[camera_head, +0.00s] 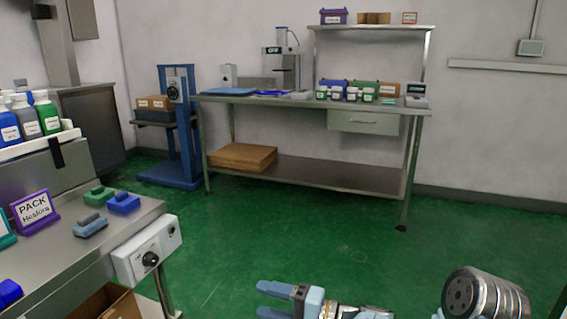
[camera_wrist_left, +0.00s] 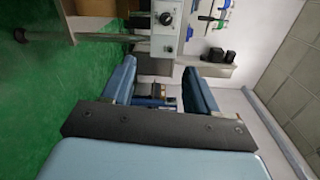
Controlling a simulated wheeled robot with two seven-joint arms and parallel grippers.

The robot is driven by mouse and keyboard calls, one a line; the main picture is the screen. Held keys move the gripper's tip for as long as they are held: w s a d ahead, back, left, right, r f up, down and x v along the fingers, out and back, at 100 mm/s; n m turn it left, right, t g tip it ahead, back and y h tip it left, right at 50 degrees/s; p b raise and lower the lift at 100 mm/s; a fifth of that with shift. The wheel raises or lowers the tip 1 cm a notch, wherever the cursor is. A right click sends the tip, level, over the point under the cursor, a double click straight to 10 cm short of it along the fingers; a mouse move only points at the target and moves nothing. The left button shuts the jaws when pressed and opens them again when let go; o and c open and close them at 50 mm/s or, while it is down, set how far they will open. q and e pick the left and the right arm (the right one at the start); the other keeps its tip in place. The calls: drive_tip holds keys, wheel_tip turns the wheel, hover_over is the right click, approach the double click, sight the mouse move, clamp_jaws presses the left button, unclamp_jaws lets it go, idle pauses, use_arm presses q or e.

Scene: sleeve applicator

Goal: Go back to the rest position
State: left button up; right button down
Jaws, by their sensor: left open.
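My left gripper (camera_head: 262,301) is low in the head view, over the green floor, with its light blue fingers pointing left. In the left wrist view my left gripper (camera_wrist_left: 159,70) has its two blue fingers spread apart with nothing between them. The picture there is turned on its side. My right gripper is not in either view.
A steel bench (camera_head: 135,215) with a control box (camera_head: 146,250) stands at the left. It carries green, blue and grey blocks and a PACK sign (camera_head: 34,212). A workbench (camera_head: 340,179) stands along the back wall. Green floor (camera_head: 300,230) between them is clear.

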use_arm(q)
drive_tip(key=s+a+f+m+g+h+p, duration=0.15)
drive_tip(key=a+f+g+h, duration=0.35)
drive_tip(key=f, duration=0.7)
drive_tip(key=s+a+f+m+g+h, duration=0.1)
drive_tip(key=s+a+f+g+h, duration=0.15)
drive_tip(key=a+f, duration=0.6)
drive_tip(key=s+d+f+n+t+h+p, duration=0.2)
drive_tip(key=s+d+f+n+h+p, duration=0.1)
drive_tip(key=s+f+n+h, duration=0.6)
wheel_tip(320, 180, down, 3)
drive_tip(key=s+d+h, duration=0.1)
drive_tip(key=s+h, duration=0.2)
drive_tip(key=h, duration=0.1)
drive_tip(key=shift+n, duration=0.35)
drive_tip(key=shift+h, duration=0.25)
